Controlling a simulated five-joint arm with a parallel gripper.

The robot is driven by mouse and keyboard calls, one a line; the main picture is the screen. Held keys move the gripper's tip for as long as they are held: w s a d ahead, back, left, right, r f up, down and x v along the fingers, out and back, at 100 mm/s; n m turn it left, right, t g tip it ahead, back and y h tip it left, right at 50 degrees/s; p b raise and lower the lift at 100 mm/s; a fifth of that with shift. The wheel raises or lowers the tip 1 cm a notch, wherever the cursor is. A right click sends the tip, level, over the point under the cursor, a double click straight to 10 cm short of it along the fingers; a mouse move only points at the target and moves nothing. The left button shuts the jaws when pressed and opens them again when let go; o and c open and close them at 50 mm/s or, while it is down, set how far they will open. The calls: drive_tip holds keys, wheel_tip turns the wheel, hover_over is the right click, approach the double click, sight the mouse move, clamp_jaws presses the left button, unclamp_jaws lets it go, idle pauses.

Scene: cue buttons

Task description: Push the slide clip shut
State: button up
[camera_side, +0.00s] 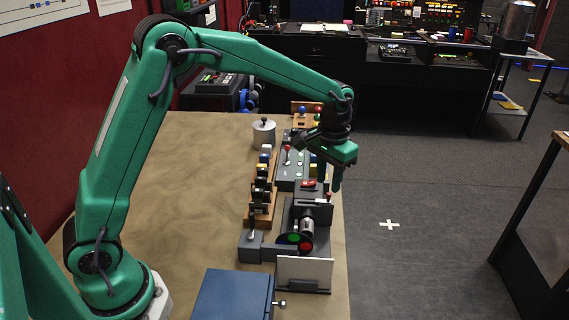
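My gripper (335,188) is at the right edge of the table, pointing down beside a dark grey device. Its fingers overlap from this side, so I cannot tell whether they are open or shut. The dark device (291,215) carries a bright metal cylinder (307,228), a red part (309,184) on top, and a disc with red and green patches (294,239). I cannot make out for certain which part is the slide clip, or how far it is pushed in. I cannot tell whether my fingers touch the device.
A wooden rack (261,217) with several dark pieces stands left of the device. A grey panel with a red lever (287,155) and a lidded metal pot (263,134) are behind. A white card (304,271) and blue box (233,296) are in front. The table's left half is clear.

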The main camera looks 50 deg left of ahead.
sight(325, 201)
drive_tip(key=shift+r, duration=2)
drive_tip(key=shift+r, duration=0.1)
drive_tip(key=s+a+r+t, duration=0.35)
drive_tip(key=s+r, duration=0.55)
drive_tip(key=s, duration=0.4)
drive_tip(key=s+a+f+t, duration=0.1)
drive_tip(key=s+a+t, duration=0.1)
drive_tip(key=s, duration=1.1)
drive_tip(key=shift+s+a+f, duration=0.3)
drive_tip(key=shift+a+f, duration=0.05)
drive_tip(key=shift+a, duration=0.3)
